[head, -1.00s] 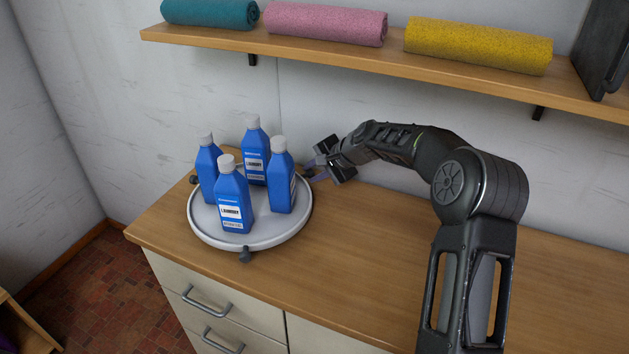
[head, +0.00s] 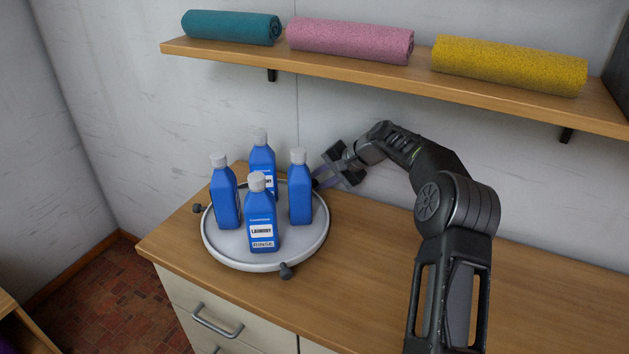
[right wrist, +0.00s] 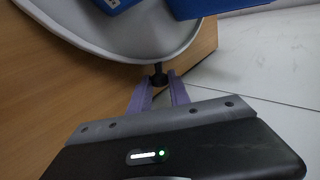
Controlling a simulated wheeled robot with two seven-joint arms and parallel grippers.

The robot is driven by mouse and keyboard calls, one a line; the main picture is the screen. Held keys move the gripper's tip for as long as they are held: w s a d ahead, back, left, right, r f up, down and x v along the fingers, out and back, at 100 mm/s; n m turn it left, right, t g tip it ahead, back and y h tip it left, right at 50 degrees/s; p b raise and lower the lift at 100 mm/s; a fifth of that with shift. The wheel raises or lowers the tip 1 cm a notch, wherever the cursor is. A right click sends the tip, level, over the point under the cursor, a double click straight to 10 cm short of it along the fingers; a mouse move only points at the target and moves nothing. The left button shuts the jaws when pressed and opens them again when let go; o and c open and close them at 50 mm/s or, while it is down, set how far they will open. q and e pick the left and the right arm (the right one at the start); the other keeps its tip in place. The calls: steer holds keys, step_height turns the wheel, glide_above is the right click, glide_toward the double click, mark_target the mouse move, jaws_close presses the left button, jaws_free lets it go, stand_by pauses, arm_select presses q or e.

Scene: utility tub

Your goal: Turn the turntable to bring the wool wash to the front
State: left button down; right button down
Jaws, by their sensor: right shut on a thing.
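The round white turntable (head: 222,252) stands on the wooden counter and carries several blue bottles with grey caps. The front bottle (head: 262,225) has a label reading LAUNDRY RINSE. The back bottle (head: 262,160) shows part of a label behind it. The left bottle (head: 225,195) and right bottle (head: 300,190) show no readable label, so I cannot tell which is the wool wash. My right gripper (head: 322,181) is at the turntable's back-right rim. In the right wrist view its purple fingers are shut on a dark rim knob (right wrist: 158,76). My left gripper is out of view.
Other dark knobs stick out at the rim's front (head: 286,270) and left (head: 197,208). A wall shelf (head: 390,78) above holds teal, pink and yellow rolled towels. The counter (head: 360,260) is clear to the right of the turntable. The wall is close behind.

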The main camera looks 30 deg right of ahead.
steer(key=c, duration=1.5)
jaws_free()
steer(key=v, duration=0.7)
steer(key=shift+s+r+b, duration=0.15)
steer(key=shift+s+b, duration=0.1)
steer(key=shift+b, duration=0.05)
steer(key=shift+d, duration=0.15)
steer(key=shift+c, duration=0.2)
